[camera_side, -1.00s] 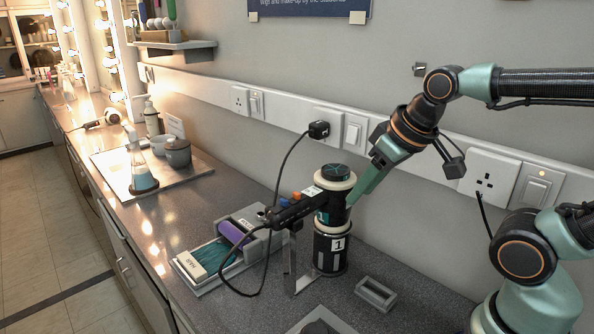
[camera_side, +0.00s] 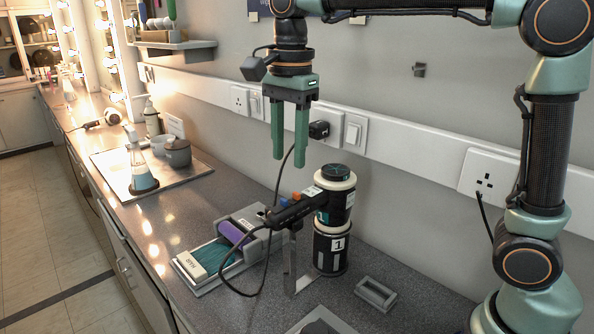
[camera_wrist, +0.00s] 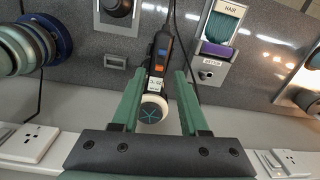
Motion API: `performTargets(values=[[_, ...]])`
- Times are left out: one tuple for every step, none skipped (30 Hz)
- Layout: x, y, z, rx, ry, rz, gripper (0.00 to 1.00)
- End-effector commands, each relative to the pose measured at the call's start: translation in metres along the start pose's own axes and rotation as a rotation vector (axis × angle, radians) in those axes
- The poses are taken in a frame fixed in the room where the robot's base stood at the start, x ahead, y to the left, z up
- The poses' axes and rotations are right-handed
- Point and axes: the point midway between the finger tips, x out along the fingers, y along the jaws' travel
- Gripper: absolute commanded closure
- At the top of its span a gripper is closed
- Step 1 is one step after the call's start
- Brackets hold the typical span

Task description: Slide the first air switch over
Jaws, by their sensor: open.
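A black hair dryer (camera_side: 335,205) with a cream ring and teal-marked round end sits on a black canister (camera_side: 330,250) labelled 1. Its handle (camera_side: 284,214) points left, with small orange and blue switches (camera_side: 296,196) on its far edge. In the wrist view, orange and blue patches (camera_wrist: 161,58) show on the handle, near the round end (camera_wrist: 152,110). I cannot tell the switches' setting. My gripper (camera_side: 289,162) is open and empty, pointing down above the dryer. In the wrist view its fingers (camera_wrist: 159,74) lie either side of the dryer, apart from it.
A cable runs from the handle to a wall plug (camera_side: 319,130). A grey tray (camera_side: 215,279) with a teal brush-like block and purple roller lies left of the dryer. A small grey frame (camera_side: 375,293) lies to its right. A metal stand (camera_side: 290,263) is under the handle.

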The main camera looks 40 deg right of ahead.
Motion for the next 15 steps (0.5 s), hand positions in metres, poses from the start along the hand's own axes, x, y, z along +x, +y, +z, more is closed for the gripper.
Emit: performTargets(values=[[0.001,-0.004,0.004,0.039,0.002,0.014,0.56],[0.001,-0.005,0.005,0.060,0.003,0.020,0.56],[0.000,-0.006,0.006,0.083,0.004,0.025,0.56],[0.001,-0.006,0.007,0.094,0.005,0.029,0.56],[0.001,-0.007,0.007,0.104,0.005,0.032,0.56],[0.002,-0.007,0.007,0.111,0.006,0.034,0.56],[0.002,-0.007,0.007,0.113,0.006,0.034,0.56],[0.004,-0.007,0.007,0.114,0.006,0.034,0.56],[0.006,-0.007,0.007,0.114,0.006,0.034,0.56],[0.008,-0.007,0.007,0.114,0.006,0.034,0.56],[0.010,-0.007,0.007,0.114,0.006,0.034,0.56],[0.014,-0.006,0.007,0.114,0.006,0.035,0.56],[0.017,-0.006,0.007,0.113,0.006,0.034,0.56],[0.020,-0.006,0.007,0.113,0.006,0.034,0.56],[0.024,-0.006,0.007,0.113,0.006,0.035,0.56]])
